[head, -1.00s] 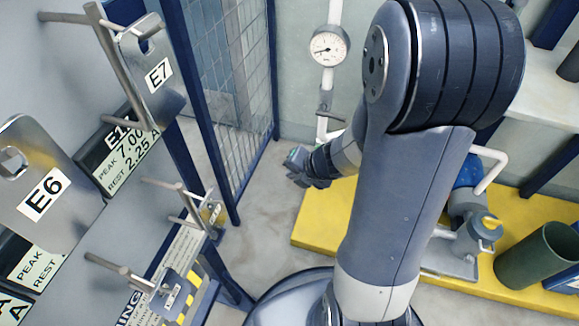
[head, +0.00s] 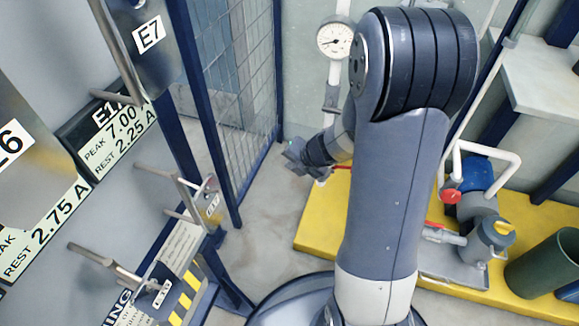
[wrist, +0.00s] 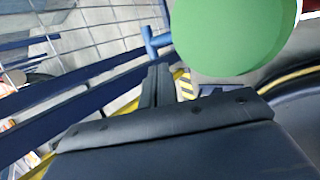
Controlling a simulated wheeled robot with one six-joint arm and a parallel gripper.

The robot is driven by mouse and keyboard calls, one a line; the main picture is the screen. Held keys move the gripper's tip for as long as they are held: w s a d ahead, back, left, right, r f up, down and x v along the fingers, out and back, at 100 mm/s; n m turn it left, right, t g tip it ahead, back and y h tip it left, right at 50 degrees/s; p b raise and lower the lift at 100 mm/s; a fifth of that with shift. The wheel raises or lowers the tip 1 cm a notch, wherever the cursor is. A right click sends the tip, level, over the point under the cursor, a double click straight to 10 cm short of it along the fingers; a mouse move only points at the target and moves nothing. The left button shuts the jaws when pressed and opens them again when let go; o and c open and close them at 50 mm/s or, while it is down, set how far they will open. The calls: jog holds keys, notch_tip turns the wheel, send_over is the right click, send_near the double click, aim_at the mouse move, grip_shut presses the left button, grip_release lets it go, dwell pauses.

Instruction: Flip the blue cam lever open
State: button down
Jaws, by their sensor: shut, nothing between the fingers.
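My gripper (head: 291,160) is shut and empty, low beside the mesh fence in the head view. Its dark fingers (wrist: 157,85) also show in the wrist view. A short blue bar with a cross end (wrist: 154,42) shows just beyond the fingers, against the mesh; it may be the blue cam lever, but I cannot tell for sure. A large green disc (wrist: 230,35) is beside it, to the right, and hides what is behind. I cannot make out contact between the fingers and the bar. No cam lever is clear in the head view.
A blue-framed mesh fence (head: 235,100) stands left of my gripper. Racks with pegs and tags like E7 (head: 149,35) fill the left. A gauge (head: 334,41) is on the wall. A yellow platform (head: 312,232) carries a blue pump (head: 472,176) and a green bin (head: 545,262).

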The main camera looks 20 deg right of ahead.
jog(key=shift+d, duration=0.15)
jog(key=shift+d+r+t+y, duration=0.3)
jog(key=shift+d+r+y, duration=0.15)
jog(key=shift+r, duration=0.2)
jog(key=shift+w+d+r, duration=0.1)
jog(key=shift+r, duration=0.05)
